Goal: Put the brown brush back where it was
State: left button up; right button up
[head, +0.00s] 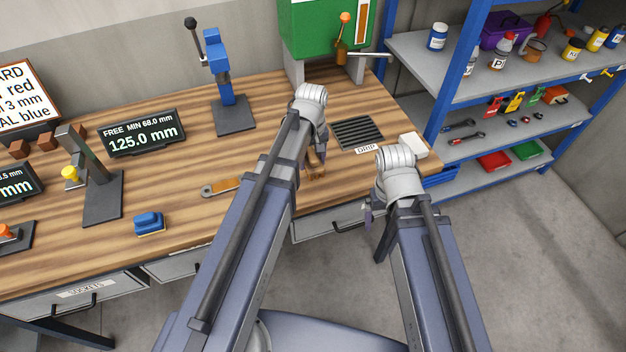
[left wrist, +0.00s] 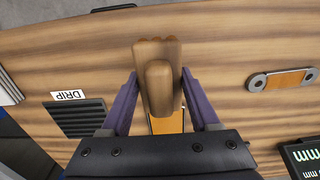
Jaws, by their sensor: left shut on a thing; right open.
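The brown brush (left wrist: 158,85) is between the two purple fingers of my left gripper (left wrist: 160,110) in the left wrist view. The gripper is shut on it. In the head view a small brown part of the brush (head: 317,171) shows beside my left gripper (head: 312,160), over the front right part of the bench; the arm hides most of it. I cannot tell whether the brush touches the bench top. My right gripper (head: 374,228) is open and empty, off the bench's front edge; its arm partly hides it.
The wooden bench (head: 270,105) holds a DRIP grate (head: 357,132), a white block (head: 413,145), an orange-and-grey flat tool (head: 221,187) and a blue brush (head: 149,223). A blue press (head: 220,70) stands behind. A shelf rack (head: 450,70) is at right. Bench room around the flat tool is clear.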

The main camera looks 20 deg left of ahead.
aim_at(311, 153)
pick_arm(q)
jog(key=shift+f+b, duration=2.8)
jog(key=shift+f, duration=0.6)
jog(key=shift+f, duration=0.2)
jog(key=o, duration=1.2)
jog(key=shift+r, duration=0.1)
notch_tip(311, 153, up, 12)
jog(key=p, duration=1.2)
jog(key=shift+r, duration=0.15)
jog(key=shift+f, duration=0.2)
notch_tip(311, 153, down, 12)
jog(key=b, duration=1.2)
